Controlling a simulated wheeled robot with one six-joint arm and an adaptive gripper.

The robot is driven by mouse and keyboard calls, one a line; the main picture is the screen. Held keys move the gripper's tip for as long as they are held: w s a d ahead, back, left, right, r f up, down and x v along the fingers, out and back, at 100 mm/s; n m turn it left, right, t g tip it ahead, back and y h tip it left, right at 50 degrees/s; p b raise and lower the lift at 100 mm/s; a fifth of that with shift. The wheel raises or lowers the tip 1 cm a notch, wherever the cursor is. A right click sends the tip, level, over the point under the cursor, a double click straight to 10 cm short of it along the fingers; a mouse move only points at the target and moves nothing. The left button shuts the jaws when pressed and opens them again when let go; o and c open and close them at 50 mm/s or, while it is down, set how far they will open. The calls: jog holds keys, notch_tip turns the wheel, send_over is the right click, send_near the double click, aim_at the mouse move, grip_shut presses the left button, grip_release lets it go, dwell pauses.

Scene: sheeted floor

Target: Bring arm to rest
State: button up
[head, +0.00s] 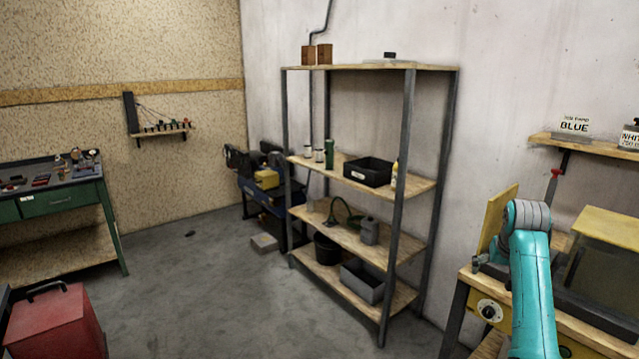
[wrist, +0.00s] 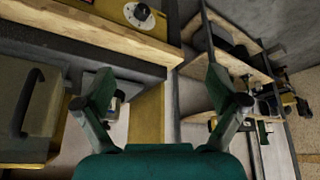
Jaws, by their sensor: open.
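My arm, teal with a grey joint, rises at the lower right of the head view in front of the wooden workbench (head: 580,333). My gripper is out of sight in the head view. In the wrist view my gripper (wrist: 174,112) shows with its two dark green fingers spread wide apart. Nothing is between the fingers. They are seen in front of the bench edge, and I cannot tell how far from it they are.
A metal shelf unit (head: 409,140) with wooden boards stands against the white wall. A green workbench (head: 62,202) is at left, and a red box (head: 57,325) at lower left. A wall shelf (head: 590,146) hangs above the right bench. The grey floor (head: 200,290) between is mostly clear.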

jog(key=s+a+f+t, duration=0.1)
jog(key=s+a+f, duration=0.2)
jog(key=f, duration=0.5)
jog(key=s+a+f+n+t, duration=0.1)
jog(key=s+a+f, duration=0.2)
jog(key=f, duration=0.5)
jog(key=s+a+f, duration=0.2)
jog(key=a+f, duration=0.1)
jog(key=f, duration=0.5)
jog(key=s+a+f+t, duration=0.1)
jog(key=s+a+f, duration=0.25)
jog(key=s, duration=0.25)
jog(key=s+a+f+n+t, duration=0.1)
jog(key=s+a+f, duration=0.1)
jog(key=s+f, duration=0.25)
jog(key=s+a+f+t, duration=0.1)
jog(key=s+a+f, duration=0.2)
jog(key=s, duration=0.4)
jog(key=s+a+r+t+y, duration=0.1)
jog(key=s+a, duration=0.2)
jog(key=s, duration=0.8)
jog(key=s+a+r+t, duration=0.1)
jog(key=s+a, duration=0.2)
jog(key=s, duration=0.7)
jog(key=s+a+r+n+t+y, duration=0.1)
jog(key=s+a+r+t, duration=0.2)
jog(key=s+r, duration=1.4)
jog(key=shift+s+r+n, duration=0.4)
jog(key=shift+s, duration=0.15)
